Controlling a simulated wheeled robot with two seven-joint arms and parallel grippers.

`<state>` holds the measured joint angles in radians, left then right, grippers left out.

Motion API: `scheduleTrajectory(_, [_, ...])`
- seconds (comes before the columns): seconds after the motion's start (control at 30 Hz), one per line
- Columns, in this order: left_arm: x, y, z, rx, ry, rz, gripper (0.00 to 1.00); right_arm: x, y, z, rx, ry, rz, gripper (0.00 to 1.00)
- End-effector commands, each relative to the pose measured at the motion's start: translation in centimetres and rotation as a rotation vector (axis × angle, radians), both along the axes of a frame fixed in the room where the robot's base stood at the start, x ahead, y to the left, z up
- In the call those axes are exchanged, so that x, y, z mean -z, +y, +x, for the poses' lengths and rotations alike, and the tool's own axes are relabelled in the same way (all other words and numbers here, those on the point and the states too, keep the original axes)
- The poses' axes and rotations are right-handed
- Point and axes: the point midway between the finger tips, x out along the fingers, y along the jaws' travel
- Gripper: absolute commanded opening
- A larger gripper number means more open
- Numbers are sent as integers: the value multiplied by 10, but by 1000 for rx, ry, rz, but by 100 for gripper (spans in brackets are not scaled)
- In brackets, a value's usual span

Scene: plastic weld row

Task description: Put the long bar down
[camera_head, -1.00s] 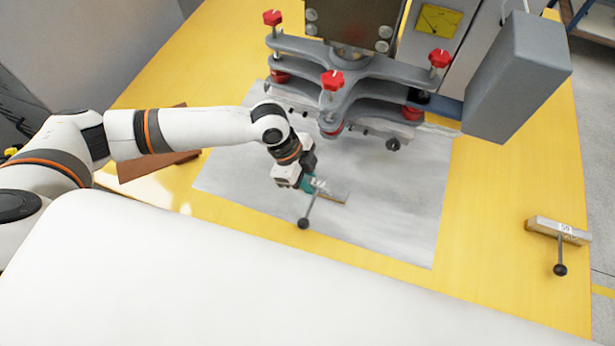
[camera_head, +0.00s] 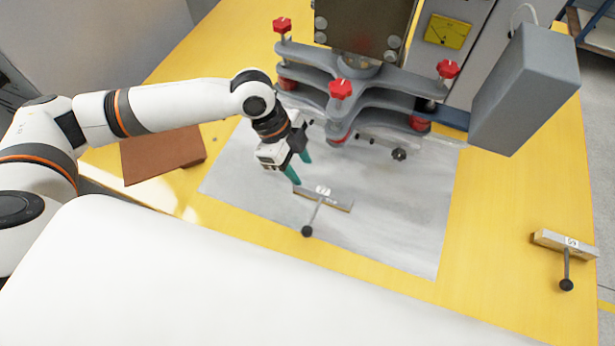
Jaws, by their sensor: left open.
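A long bar (camera_head: 338,203) with a thin rod and a dark ball knob (camera_head: 307,231) lies on the grey metal sheet. A pale label shows on the bar near the rod. My left gripper (camera_head: 302,171) is open and empty, with teal fingertips. It is just above and to the left of the bar, apart from it. A second bar (camera_head: 562,242) with its own rod and ball knob (camera_head: 566,284) lies on the yellow table at the right. My right gripper is not in view.
A grey press (camera_head: 360,100) with red knobs stands over the back of the grey sheet (camera_head: 400,235). A grey box (camera_head: 522,90) hangs to its right. A brown block (camera_head: 160,155) lies at the left. The yellow table (camera_head: 490,220) is clear between the sheet and the right bar.

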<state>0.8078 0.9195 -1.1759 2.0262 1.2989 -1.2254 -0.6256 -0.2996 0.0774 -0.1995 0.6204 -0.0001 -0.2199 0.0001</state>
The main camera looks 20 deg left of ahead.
Motion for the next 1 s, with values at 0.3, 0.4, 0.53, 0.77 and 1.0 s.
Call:
scheduleTrajectory(0.3, [-31, 13, 0, 1, 1, -1, 43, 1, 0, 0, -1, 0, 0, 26])
scheduleTrajectory(0.4, [-32, 13, 0, 2, 1, 0, 43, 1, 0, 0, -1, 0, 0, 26])
scheduleTrajectory(0.53, [-32, 13, 0, 1, 1, 0, 43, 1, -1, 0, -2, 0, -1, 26])
scheduleTrajectory(0.77, [-32, 13, 0, 1, 1, -1, 43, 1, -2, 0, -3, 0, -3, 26])
scheduleTrajectory(1.0, [-32, 13, 0, 1, 1, -1, 43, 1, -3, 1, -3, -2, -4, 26])
